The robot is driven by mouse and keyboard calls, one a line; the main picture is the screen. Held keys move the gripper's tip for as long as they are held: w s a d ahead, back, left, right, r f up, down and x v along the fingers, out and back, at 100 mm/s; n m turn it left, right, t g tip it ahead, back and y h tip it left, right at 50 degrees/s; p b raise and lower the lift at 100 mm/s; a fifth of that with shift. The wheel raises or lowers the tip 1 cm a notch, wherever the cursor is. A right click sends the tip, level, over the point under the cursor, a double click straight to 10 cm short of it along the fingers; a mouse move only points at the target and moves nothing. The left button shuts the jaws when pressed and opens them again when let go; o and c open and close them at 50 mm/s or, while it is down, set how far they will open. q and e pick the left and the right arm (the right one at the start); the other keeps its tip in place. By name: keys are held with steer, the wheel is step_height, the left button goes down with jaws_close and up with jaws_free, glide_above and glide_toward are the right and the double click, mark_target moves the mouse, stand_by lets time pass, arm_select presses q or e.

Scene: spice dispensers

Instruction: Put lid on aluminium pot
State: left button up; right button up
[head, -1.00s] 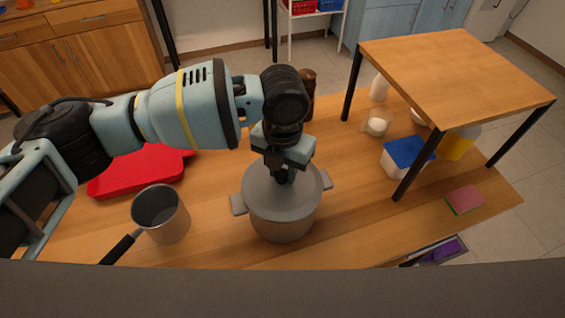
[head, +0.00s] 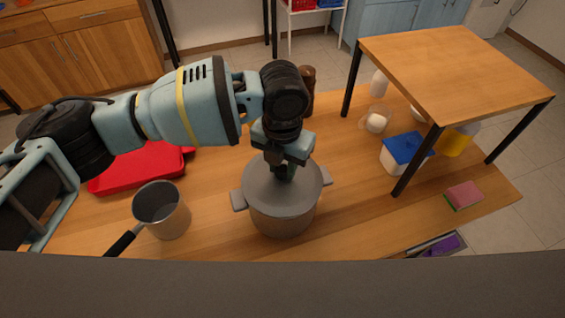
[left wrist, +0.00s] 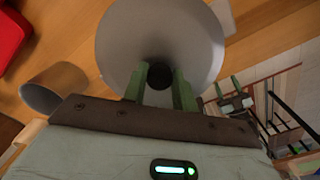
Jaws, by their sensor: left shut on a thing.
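The aluminium pot (head: 283,222) stands on the wooden table at the middle front, with a handle on each side. The grey lid (head: 265,186) lies over the pot's opening and looks about level; I cannot tell whether it is fully seated. My left gripper (head: 284,172) points down over the lid, shut on its knob. In the left wrist view the round lid (left wrist: 185,40) fills the upper middle, and its dark knob (left wrist: 160,76) sits between the green fingers of my left gripper (left wrist: 159,88). The right gripper is not seen in the head view.
A grey saucepan (head: 163,214) with a black handle stands left of the pot. A red tray (head: 140,168) lies behind it. A raised wooden shelf (head: 455,70), a blue-lidded box (head: 404,155) and a sponge (head: 464,195) are at the right. Table space right of the pot is clear.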

mark_target(282, 168)
arm_select(q)
steer(key=shift+f, duration=0.4)
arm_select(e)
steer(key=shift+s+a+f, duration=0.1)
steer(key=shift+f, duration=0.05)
arm_select(q)
steer(key=o, duration=1.6)
steer(key=shift+r, duration=0.1)
steer(key=shift+r, duration=0.85)
steer(key=shift+r+p, duration=0.95)
steer(key=shift+r, duration=1.65)
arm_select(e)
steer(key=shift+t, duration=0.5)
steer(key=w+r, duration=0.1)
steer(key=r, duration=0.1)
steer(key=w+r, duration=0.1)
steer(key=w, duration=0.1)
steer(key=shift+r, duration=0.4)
